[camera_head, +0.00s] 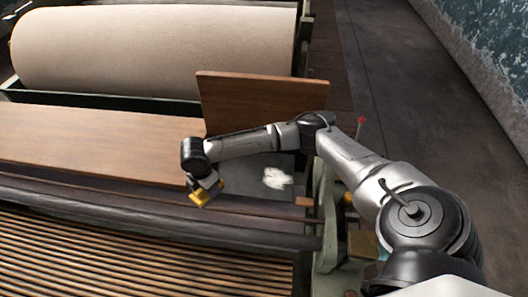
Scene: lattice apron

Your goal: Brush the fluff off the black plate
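A clump of white fluff (277,178) lies on a dark grey plate (240,184), the black plate, between the wooden board and the roller. My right arm reaches in from the right, above the plate. My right gripper (204,190) points down at the plate's left part, left of the fluff and apart from it. A small yellow block (199,198), perhaps a brush, shows at the gripper's tip. The fingers are too small and hidden to tell whether they are closed on it. My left gripper is not in view.
A wooden board (90,140) lies left of the plate, and an upright brown panel (255,100) stands behind it. A large cream roll (150,50) is at the back. A dark roller (150,215) and wooden slats (120,262) lie in front. Open floor (410,110) is at right.

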